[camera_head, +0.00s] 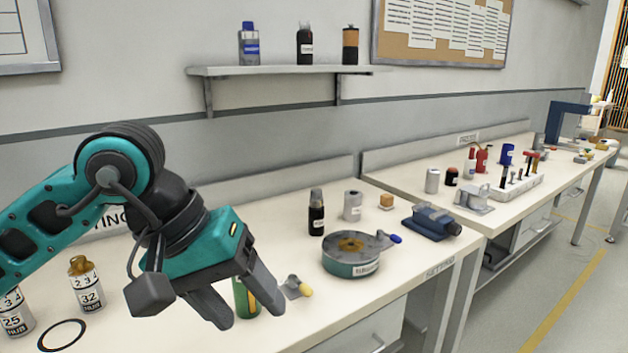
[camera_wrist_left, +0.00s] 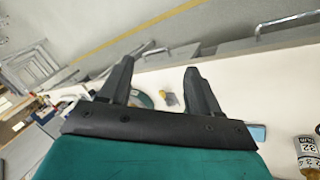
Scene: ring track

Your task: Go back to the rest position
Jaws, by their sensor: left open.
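My left gripper (camera_head: 240,298) is open above the near bench, its fingers pointing down and to the right in the head view. In the left wrist view its two fingers (camera_wrist_left: 158,85) stand apart with nothing between them but the bench behind. A green cylinder (camera_head: 246,297) stands behind the fingers in the head view, partly hidden by them. I cannot tell its distance from the fingertips. My right gripper is not in either view.
The near bench (camera_head: 290,262) holds a round labelled tin (camera_head: 351,262), a dark bottle (camera_head: 316,215), a grey can (camera_head: 352,205), a blue vise (camera_head: 432,222) and numbered bottles (camera_head: 86,284). A shelf (camera_head: 285,71) hangs above. The floor at right is clear.

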